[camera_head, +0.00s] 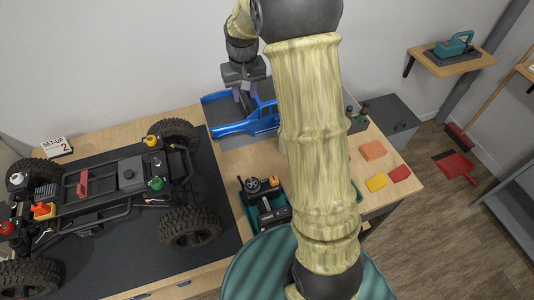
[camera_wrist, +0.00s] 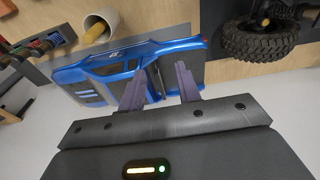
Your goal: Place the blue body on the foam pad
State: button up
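The blue body (camera_head: 246,124), a pickup-truck shell, lies at the back of the wooden bench, right of the crawler chassis (camera_head: 120,180). A dark grey flat patch (camera_head: 238,142), apparently the foam pad, shows beneath and beside it. The body (camera_wrist: 110,64) also spans the wrist view, its cab to the left and bed to the right. My gripper (camera_head: 243,93) is low over the body. In the wrist view its two fingers (camera_wrist: 160,76) are apart, over the cab's rear and the bed. Whether they touch the body is unclear. My arm hides part of the bench.
The chassis stands on a black mat (camera_head: 215,250). A green tray (camera_head: 262,215) with parts sits at the bench front. Orange (camera_head: 373,150), yellow (camera_head: 376,182) and red (camera_head: 400,173) pieces lie at the right.

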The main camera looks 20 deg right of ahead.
jog(key=s+a+f+t, duration=0.1)
jog(key=s, duration=2.1)
jog(key=shift+a+f, duration=0.2)
jog(key=shift+f, duration=0.05)
